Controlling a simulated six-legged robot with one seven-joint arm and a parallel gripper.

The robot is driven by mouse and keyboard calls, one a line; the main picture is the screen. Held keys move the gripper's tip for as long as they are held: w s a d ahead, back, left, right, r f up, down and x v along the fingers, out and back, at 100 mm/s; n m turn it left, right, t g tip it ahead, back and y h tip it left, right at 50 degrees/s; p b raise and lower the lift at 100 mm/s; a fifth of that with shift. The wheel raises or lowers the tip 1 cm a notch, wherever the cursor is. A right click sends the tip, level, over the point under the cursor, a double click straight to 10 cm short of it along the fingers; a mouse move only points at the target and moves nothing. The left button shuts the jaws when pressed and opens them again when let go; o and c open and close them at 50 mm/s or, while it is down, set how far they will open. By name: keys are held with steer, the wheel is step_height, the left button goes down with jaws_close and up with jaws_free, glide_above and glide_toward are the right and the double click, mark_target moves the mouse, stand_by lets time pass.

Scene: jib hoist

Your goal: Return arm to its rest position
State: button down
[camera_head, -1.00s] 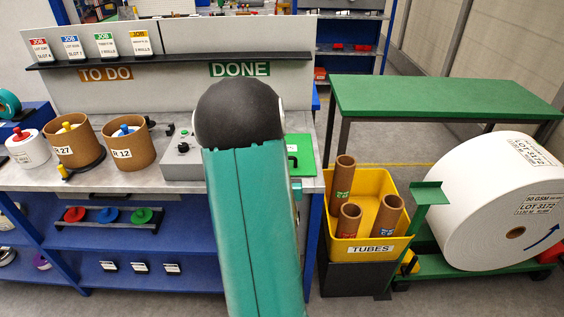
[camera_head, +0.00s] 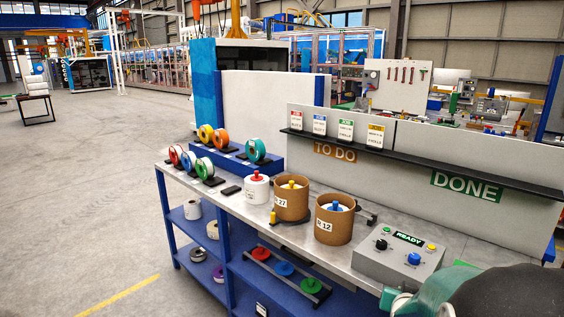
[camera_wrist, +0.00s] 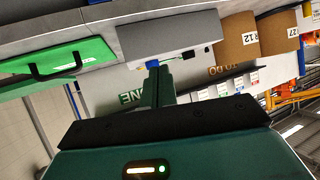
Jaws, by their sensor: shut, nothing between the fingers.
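My arm shows as a dark, rounded link with green parts at the lower right corner of the head view. My gripper (camera_wrist: 158,88) shows in the wrist view as two dark green fingers, shut together and empty. The wrist picture is upside down. The fingers appear in front of the board with the DONE sign (camera_head: 466,187) and below the grey control box in that picture. The control box (camera_head: 385,265) stands on the bench with a lit READY display and several knobs. I cannot tell the exact gap between the fingers and the box.
The bench (camera_head: 350,250) carries two brown tubs (camera_head: 291,202) (camera_head: 334,225), a white roll (camera_head: 257,190) and coloured spools (camera_head: 220,140). A ledge (camera_head: 420,168) with job cards runs along the board. A green folder-like panel (camera_wrist: 60,65) lies beside the box. Open floor (camera_head: 90,170) spreads left.

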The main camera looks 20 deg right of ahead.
steer(key=s+a+r+n+g+y, duration=0.1)
steer(key=s+a+r+n+y, duration=0.2)
steer(key=a, duration=1)
steer(key=a+r+n+g+y, duration=0.1)
steer(key=a+r+n+y, duration=0.4)
steer(key=a, duration=0.8)
steer(key=s+a+r+n+g, duration=0.1)
steer(key=s+a+r, duration=0.1)
steer(key=s+a, duration=0.5)
steer(key=shift+s+r+g, duration=0.3)
steer(key=shift+r+g, duration=0.05)
steer(key=shift+g, duration=0.05)
